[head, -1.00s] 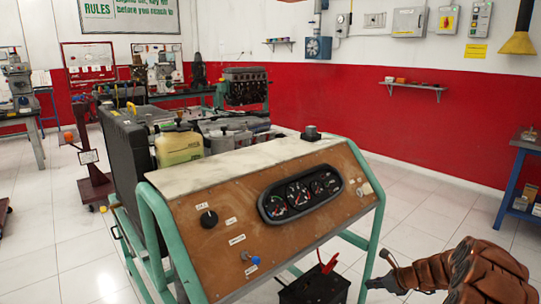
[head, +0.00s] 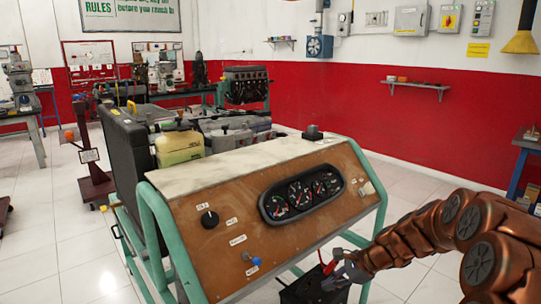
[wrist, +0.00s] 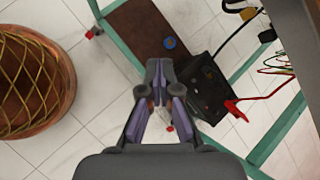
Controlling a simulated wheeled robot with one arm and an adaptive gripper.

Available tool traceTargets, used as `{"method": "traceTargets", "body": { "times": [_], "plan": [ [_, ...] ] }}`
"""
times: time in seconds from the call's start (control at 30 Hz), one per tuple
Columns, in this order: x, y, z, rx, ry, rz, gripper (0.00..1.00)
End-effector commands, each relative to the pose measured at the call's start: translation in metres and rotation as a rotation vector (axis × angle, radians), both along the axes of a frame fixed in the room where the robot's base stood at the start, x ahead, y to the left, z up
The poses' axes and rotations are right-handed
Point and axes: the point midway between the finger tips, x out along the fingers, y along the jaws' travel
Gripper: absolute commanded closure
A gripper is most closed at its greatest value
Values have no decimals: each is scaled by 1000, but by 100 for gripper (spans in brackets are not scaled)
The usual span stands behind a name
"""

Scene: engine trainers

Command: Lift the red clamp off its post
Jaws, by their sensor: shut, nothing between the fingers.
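The red clamp (head: 329,263) stands up at the top of a dark battery (head: 300,292) low beside the console. In the wrist view the red clamp (wrist: 234,109) lies at the right edge of the battery (wrist: 205,88). Its post is too small to make out. My gripper (head: 349,272) is just right of the clamp in the head view and hides part of the battery. In the wrist view my gripper (wrist: 159,72) is shut and empty, left of the clamp and apart from it in the picture.
The engine trainer's brown gauge panel (head: 240,235) and green tube frame (head: 374,240) stand close to my arm. Loose wires (wrist: 278,66) run beside the battery in the wrist view. White tiled floor is open on the right.

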Motion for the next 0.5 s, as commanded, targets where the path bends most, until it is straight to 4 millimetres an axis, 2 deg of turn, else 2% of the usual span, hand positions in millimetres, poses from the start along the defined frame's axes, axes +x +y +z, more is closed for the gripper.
{"method": "traceTargets", "body": {
  "times": [0.03, 0.23, 0.5],
  "plan": [
    [-15, 10, 10, -21, -18, 60, 100],
    [-76, 38, 33, -107, -70, 311, 100],
    [-161, 52, 54, -228, -127, 631, 100]
  ]
}}
